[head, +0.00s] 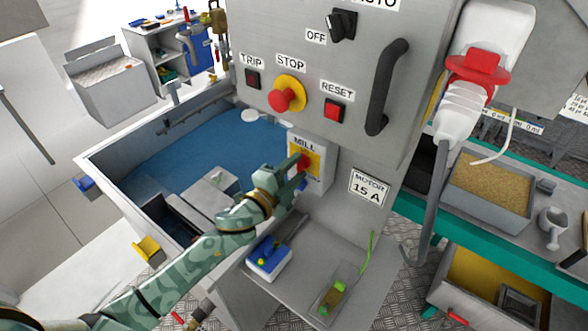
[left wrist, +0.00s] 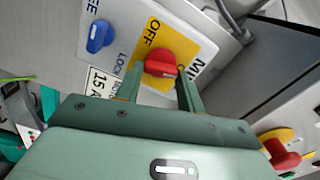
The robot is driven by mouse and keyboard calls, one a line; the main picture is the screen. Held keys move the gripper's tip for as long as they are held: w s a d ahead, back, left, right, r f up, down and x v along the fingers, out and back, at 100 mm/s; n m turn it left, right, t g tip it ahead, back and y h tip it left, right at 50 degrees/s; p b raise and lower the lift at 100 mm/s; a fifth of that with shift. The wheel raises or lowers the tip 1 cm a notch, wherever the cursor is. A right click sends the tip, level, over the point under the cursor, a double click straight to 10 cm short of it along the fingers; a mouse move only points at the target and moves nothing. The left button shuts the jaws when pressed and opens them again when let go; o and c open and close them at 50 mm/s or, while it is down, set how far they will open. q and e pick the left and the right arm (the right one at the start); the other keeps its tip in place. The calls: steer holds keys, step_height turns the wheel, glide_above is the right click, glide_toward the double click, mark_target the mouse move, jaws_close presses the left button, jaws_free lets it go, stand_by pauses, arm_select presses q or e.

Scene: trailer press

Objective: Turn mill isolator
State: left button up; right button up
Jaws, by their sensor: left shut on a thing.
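The mill isolator is a red rotary knob (left wrist: 160,64) on a yellow plate (left wrist: 190,45) marked OFF, under the MILL label. In the head view its red knob (head: 304,162) shows on the box (head: 322,152) below the control panel. My left gripper (left wrist: 158,80) has its two green fingers on either side of the red knob, shut on it. In the head view the left gripper (head: 298,178) reaches the box from the lower left and covers part of it. My right gripper is not in view.
The grey panel above carries a red STOP button (head: 287,95), TRIP button (head: 252,79), RESET button (head: 334,109) and black handle (head: 387,87). A blue knob (left wrist: 98,36) sits beside the isolator in the wrist view. A blue-floored tray (head: 203,152) lies left.

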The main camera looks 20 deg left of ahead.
arm_select(q)
steer(key=shift+m, duration=1.5)
steer(key=shift+f, duration=0.1)
steer(key=o, duration=1)
steer(key=b+v, duration=0.3)
steer(key=v, duration=1.3)
steer(key=shift+s, duration=0.2)
